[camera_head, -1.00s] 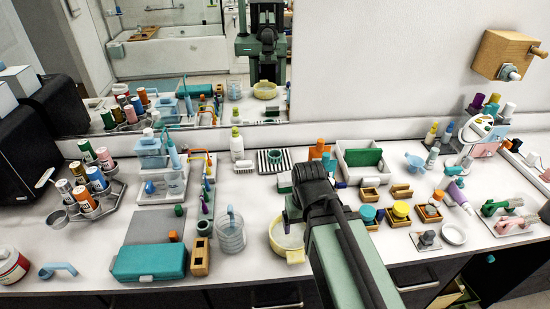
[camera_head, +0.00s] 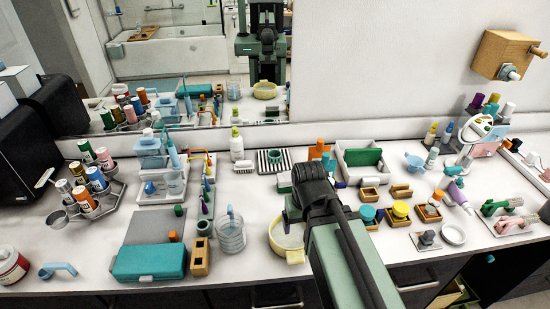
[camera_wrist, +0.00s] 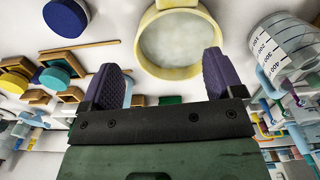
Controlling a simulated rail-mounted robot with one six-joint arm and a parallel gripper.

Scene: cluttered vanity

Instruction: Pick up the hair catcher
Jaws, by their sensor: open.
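A round yellow rimmed piece with a pale grey mesh-like centre (camera_head: 293,256) looks like the hair catcher. It lies on the counter just left of my arm in the head view, and the arm covers part of it. In the wrist view the same yellow piece (camera_wrist: 162,9) shows at the top centre, beyond the gap between my fingers. My gripper (camera_wrist: 159,62) is open, with two dark purple pads wide apart and nothing between them. The right pad overlaps the edge of the ring in the picture; I cannot tell whether it touches.
A clear measuring cup (camera_head: 231,236) stands close left of the yellow piece and shows in the wrist view (camera_wrist: 285,48). A teal case (camera_head: 148,262) and wooden block (camera_head: 200,259) lie farther left. Small wooden boxes with yellow (camera_head: 401,209) and blue lids stand right of my arm.

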